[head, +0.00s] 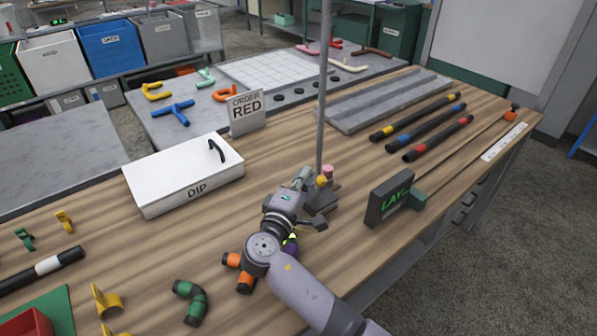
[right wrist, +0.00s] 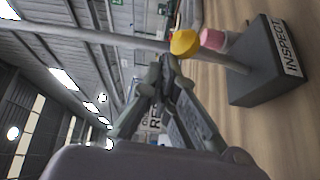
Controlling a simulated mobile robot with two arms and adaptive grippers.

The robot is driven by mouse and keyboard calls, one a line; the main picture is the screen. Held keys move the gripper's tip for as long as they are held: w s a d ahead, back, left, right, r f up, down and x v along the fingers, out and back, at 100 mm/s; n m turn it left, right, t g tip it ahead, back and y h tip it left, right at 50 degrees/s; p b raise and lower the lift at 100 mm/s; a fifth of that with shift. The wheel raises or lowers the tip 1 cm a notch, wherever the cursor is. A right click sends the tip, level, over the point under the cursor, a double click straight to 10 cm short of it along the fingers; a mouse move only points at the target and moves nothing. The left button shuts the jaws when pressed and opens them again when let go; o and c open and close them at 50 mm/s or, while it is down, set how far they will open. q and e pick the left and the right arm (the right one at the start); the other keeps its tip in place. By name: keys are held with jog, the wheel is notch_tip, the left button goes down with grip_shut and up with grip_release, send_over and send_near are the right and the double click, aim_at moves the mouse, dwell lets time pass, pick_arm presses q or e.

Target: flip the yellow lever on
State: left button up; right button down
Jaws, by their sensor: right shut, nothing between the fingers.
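The yellow lever shows as a round yellow knob (head: 321,181) at the foot of a grey pole (head: 323,90) in the head view. In the right wrist view the yellow knob (right wrist: 184,43) sits in front of the pole, beside a pink knob (right wrist: 213,39). Both are by a dark base (right wrist: 262,75) marked INSPECT. My right gripper (head: 303,176) is shut and empty, just left of the yellow knob. In the right wrist view its fingertips (right wrist: 167,62) are close to the knob; I cannot tell if they touch. My left gripper is out of view.
A white DIP box (head: 175,185) stands left of my right arm. An ORDER RED sign (head: 247,112) stands behind. A dark LAY display (head: 388,199) is to the right. Banded black hoses (head: 438,138) lie at the right. Orange and green pipe pieces lie near my arm.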

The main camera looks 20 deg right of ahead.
jog(key=shift+s+d+f, duration=0.1)
jog(key=shift+s+d, duration=0.1)
jog(key=shift+s, duration=0.3)
jog(key=shift+s+d+f, duration=0.1)
jog(key=shift+s+d, duration=0.05)
jog(key=shift+s, duration=0.3)
